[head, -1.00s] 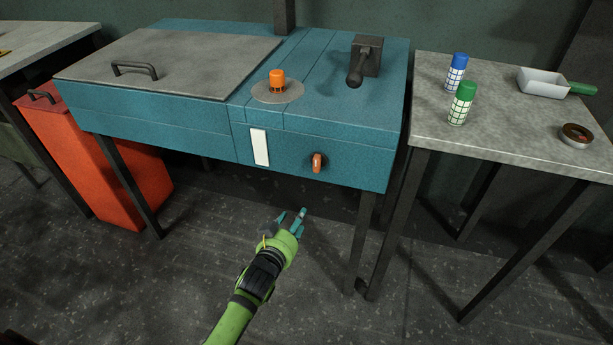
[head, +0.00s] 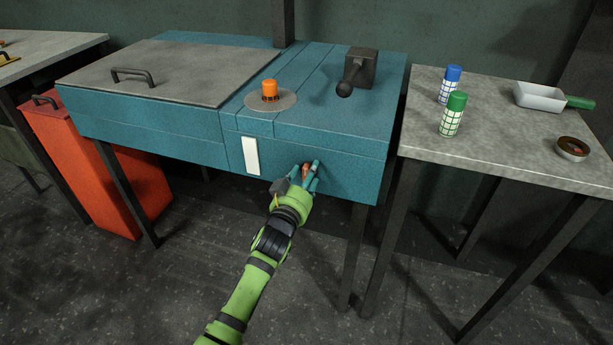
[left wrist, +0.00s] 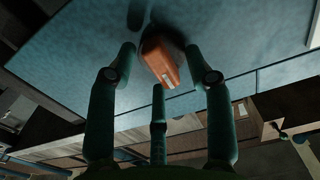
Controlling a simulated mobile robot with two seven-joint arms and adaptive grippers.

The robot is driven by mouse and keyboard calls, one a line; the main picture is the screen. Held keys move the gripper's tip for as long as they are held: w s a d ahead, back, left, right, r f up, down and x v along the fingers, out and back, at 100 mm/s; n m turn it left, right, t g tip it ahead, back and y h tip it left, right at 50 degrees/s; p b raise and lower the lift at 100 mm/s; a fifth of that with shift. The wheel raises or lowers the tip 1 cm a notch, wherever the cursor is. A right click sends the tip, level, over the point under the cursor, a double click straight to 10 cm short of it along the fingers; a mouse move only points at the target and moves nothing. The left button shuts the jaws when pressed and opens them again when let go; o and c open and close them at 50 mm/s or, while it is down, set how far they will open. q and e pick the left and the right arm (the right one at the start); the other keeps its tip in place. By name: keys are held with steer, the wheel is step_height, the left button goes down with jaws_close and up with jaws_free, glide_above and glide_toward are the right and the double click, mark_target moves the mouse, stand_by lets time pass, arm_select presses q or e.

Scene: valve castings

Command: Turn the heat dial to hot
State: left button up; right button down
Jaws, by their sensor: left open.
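The heat dial, an orange-brown knob (head: 306,172), is on the front panel of the teal cabinet (head: 210,150). My left gripper (head: 305,170) is at the panel with its fingers spread around the dial. In the left wrist view the dial (left wrist: 161,60) sits between the open finger tips (left wrist: 160,65), with a small pale mark on its side. The fingers look apart from it. In the head view the fingers partly cover the dial. My right gripper is not in view.
A white strip (head: 251,156) is on the panel left of the dial. A side table (head: 490,135) with shakers stands right. Floor in front is clear.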

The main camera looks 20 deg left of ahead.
arm_select(q)
jaws_close()
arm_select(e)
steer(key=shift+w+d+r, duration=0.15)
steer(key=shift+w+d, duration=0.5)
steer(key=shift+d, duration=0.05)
